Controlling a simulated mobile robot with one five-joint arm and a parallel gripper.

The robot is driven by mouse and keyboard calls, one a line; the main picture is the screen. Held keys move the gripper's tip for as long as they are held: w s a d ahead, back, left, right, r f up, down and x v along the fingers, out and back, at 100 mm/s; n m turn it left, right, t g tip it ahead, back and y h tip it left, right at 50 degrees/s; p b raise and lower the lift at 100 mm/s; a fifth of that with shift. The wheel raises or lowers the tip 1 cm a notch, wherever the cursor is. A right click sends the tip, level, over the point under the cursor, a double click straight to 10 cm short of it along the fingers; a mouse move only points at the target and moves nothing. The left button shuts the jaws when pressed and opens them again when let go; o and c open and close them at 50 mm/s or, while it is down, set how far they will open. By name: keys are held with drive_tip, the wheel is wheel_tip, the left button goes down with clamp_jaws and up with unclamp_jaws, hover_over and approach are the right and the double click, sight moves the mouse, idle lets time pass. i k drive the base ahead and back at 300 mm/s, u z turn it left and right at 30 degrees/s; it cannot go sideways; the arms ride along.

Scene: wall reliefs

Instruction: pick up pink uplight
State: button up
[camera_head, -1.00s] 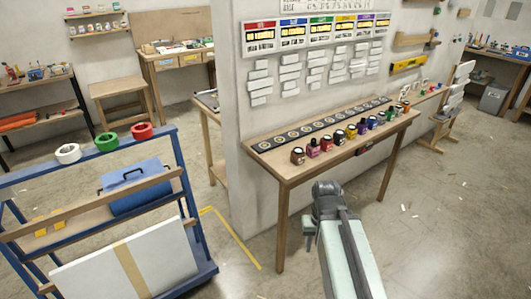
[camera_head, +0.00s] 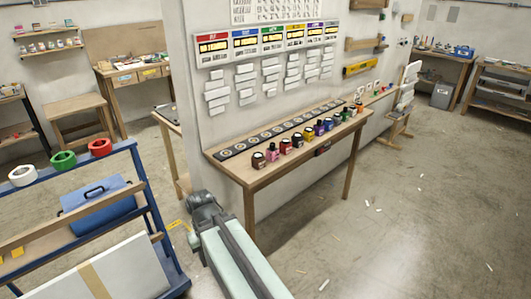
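A small pink item (camera_head: 271,152), which looks like the pink uplight, stands second from the near left end of a row on the wooden wall table (camera_head: 222,172). A dark red-brown item (camera_head: 258,160) stands to its left and a red one (camera_head: 285,146) to its right, both close to it. My gripper (camera_head: 203,208) is at the end of my arm, left of and below the table's near left corner in the picture. It appears apart from the pink item. Its fingers are mostly hidden from this angle, so I cannot see whether it is open.
A strip of round discs (camera_head: 262,137) lies behind the row. A sign panel (camera_head: 268,42) hangs above. A blue-framed rack (camera_head: 150,215) with tape rolls stands at the left. The floor (camera_head: 400,215) at the right is mostly clear, with small white scraps.

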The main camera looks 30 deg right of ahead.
sight(272, 154)
drive_tip(key=i, duration=0.95)
